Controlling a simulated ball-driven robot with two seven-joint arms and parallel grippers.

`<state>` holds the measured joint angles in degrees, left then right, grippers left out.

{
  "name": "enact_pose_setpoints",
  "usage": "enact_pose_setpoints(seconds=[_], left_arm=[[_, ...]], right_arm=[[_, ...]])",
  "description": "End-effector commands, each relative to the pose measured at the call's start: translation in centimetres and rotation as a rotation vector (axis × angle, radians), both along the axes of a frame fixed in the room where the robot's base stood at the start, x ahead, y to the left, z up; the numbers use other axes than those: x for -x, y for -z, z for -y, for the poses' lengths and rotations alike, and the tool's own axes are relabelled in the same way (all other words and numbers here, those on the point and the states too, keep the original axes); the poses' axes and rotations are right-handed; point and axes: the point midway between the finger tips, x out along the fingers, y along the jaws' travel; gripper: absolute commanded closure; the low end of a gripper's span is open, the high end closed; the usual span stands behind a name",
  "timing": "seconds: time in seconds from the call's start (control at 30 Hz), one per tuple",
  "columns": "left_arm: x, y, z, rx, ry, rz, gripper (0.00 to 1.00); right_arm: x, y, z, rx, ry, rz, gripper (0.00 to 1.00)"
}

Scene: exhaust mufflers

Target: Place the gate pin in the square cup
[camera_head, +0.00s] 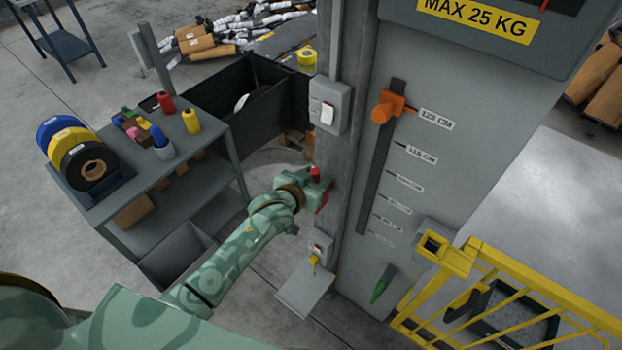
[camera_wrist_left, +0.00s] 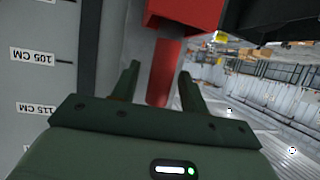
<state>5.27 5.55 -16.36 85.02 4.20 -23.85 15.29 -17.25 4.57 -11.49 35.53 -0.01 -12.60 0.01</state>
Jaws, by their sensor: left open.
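A red upright pin, which looks like the gate pin (camera_head: 315,174), stands at a red bracket (camera_head: 323,198) on the grey post. In the left wrist view the pin's red shaft (camera_wrist_left: 163,75) lies between the fingers, with the red block of the bracket (camera_wrist_left: 185,14) above it. My left gripper (camera_head: 308,188) is at the pin with its fingers (camera_wrist_left: 158,85) open on either side; whether they touch it I cannot tell. The yellow square cup (camera_head: 432,243) sits at the gate's upper left corner, right of the post, its opening facing up. My right gripper is out of view.
The grey column (camera_head: 405,150) with an orange slider (camera_head: 388,107) and a green handle (camera_head: 383,284) stands beside the post. The yellow gate (camera_head: 520,290) extends lower right. A grey cart (camera_head: 195,150) with spools stands left. A switch box (camera_head: 330,105) is above my gripper.

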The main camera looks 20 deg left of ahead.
Motion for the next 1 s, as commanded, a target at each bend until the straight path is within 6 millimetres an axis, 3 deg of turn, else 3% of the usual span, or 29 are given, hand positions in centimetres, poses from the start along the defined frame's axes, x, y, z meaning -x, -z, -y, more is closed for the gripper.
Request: enact_pose_setpoints(seconds=[0.17,0.4,0.6,0.9,1.0], left_arm=[[2.0,-1.1,-0.4,0.001,0.0,0.0,0.56],[7.2,-3.3,-1.6,0.0,0.0,-0.001,0.56],[10.1,-4.4,-2.2,0.0,0.0,-0.001,0.56],[10.8,-4.8,-2.4,0.0,0.0,0.0,0.56],[11.0,-3.7,-2.6,-0.007,-0.002,-0.018,0.56]], right_arm=[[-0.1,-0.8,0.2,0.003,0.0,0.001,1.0],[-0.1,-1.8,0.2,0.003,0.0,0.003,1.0],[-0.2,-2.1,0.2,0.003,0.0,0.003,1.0],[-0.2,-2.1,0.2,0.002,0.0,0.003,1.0],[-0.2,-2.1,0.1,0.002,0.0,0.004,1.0]])
